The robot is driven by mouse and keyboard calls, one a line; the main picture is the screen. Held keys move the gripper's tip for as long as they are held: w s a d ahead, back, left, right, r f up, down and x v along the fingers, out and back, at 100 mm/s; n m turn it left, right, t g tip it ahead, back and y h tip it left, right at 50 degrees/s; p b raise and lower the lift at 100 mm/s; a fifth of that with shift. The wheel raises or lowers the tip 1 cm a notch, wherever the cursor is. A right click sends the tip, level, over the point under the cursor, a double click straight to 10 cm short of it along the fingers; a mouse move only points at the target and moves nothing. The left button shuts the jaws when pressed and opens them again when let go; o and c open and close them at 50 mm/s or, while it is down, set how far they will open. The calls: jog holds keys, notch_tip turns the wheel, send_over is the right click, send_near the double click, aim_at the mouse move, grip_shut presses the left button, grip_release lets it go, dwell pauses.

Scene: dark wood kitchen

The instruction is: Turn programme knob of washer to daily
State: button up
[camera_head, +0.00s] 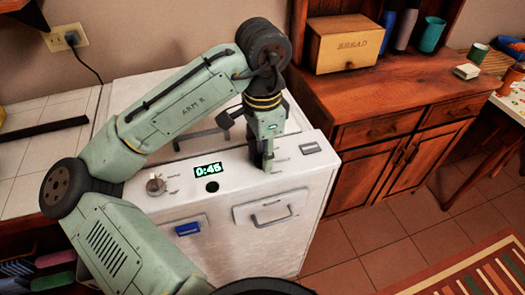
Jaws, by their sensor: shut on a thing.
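The washer (225,225) is a white box-shaped machine with a sloped control panel on top. Its green display (208,169) reads 0:45. My gripper (268,166) points down onto the right part of the panel, with its fingers shut on a small part there that looks like the programme knob. The fingers hide nearly all of that knob, so its pointer and setting cannot be read. Another round metallic knob (156,186) stands free at the panel's left. The small marks on the panel are too fine to read.
A dark round button (211,187) sits below the display. The front has a blue-faced part (188,229) and a handled drawer (270,214). A wooden cabinet (390,110) with a bread box (345,43) stands at right. Tiled floor (350,240) is clear in front.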

dwell(0.4)
jog(key=o, duration=1.1)
jog(key=shift+o, duration=0.2)
notch_tip(320, 180, up, 12)
jog(key=shift+s, duration=0.1)
